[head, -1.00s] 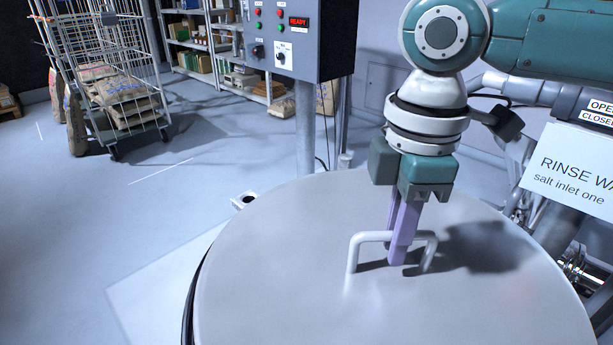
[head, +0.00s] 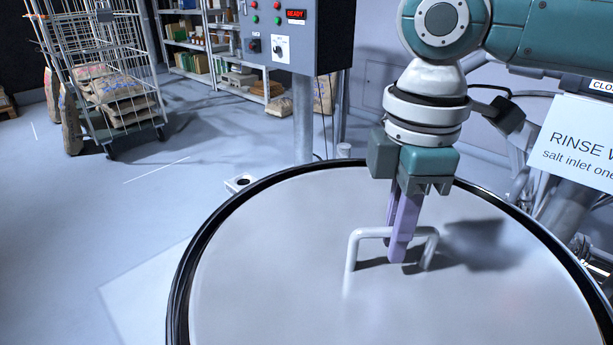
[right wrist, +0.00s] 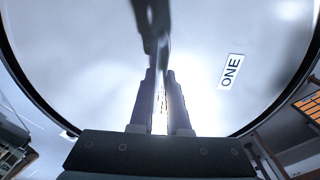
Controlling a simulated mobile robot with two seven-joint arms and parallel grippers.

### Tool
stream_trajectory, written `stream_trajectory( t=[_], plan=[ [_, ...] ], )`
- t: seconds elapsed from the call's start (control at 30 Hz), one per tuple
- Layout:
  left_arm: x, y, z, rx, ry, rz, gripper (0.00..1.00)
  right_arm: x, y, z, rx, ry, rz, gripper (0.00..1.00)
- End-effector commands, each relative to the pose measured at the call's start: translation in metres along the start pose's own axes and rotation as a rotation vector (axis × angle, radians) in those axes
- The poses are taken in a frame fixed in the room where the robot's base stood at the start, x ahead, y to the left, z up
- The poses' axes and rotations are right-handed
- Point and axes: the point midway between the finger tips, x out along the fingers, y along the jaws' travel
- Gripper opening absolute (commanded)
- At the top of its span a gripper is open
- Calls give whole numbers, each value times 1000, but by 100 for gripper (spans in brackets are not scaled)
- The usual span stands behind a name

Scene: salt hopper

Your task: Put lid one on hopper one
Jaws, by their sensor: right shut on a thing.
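Lid one (head: 280,265) is a large round grey disc with a pale bar handle (head: 352,250). In the right wrist view its label "ONE" (right wrist: 231,71) faces the camera. My right gripper (head: 400,250) points down from above and is shut on the handle, its lilac fingers at the bar. Hopper one shows as a black round rim (head: 187,255) around the lid's edge. The lid looks level within this rim; whether it rests fully on it cannot be told. The hopper body below is hidden. My left gripper is not in view.
A control box (head: 283,40) on a post (head: 303,115) stands behind the hopper. A "RINSE" sign (head: 575,150) and pipes are at the right. A wire cart with sacks (head: 115,90) stands at the far left. The floor at left is clear.

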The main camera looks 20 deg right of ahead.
Motion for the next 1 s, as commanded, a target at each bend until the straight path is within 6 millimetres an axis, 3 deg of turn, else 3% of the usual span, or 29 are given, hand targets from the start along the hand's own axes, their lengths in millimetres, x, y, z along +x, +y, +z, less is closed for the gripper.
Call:
stream_trajectory(
  t=[0.6, 0.63, 0.93, 1.0],
  plan=[
    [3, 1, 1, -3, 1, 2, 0, 10, 0, -1, 0, 3, 1, 0],
    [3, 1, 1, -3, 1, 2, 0, 10, 0, -1, 0, 3, 1, 16],
    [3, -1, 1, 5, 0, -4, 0, 10, 0, 0, 0, 1, 0, 49],
    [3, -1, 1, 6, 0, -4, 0, 10, 0, 0, 0, 1, 0, 50]
  ],
)
